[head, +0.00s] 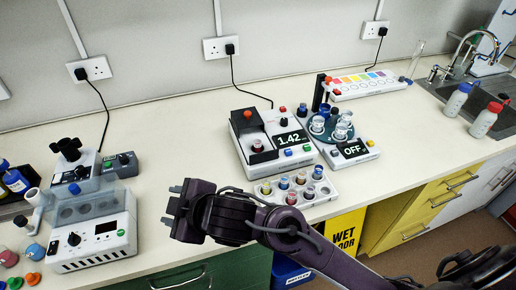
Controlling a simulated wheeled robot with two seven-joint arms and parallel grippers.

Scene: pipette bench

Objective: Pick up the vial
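Several small vials with coloured caps stand in a white rack (318,196) at the front middle of the bench. Among them are a red-capped vial (292,198) and a blue-capped vial (318,172). Another small vial (257,146) sits in the white device reading 1.42. Which vial the task means cannot be told. My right gripper (174,207) is at the end of the dark arm from the lower right, pointing left, left of the rack and apart from it. Its finger gap is unclear and no held thing shows. My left gripper is out of view.
A white machine with a clear lid (95,240) stands left of my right gripper. The device reading 1.42 (275,165) and one reading OFF (353,152) with a round carousel stand behind the rack. Bottles (484,121) stand near the sink at right. Bare worktop (185,130) lies behind my gripper.

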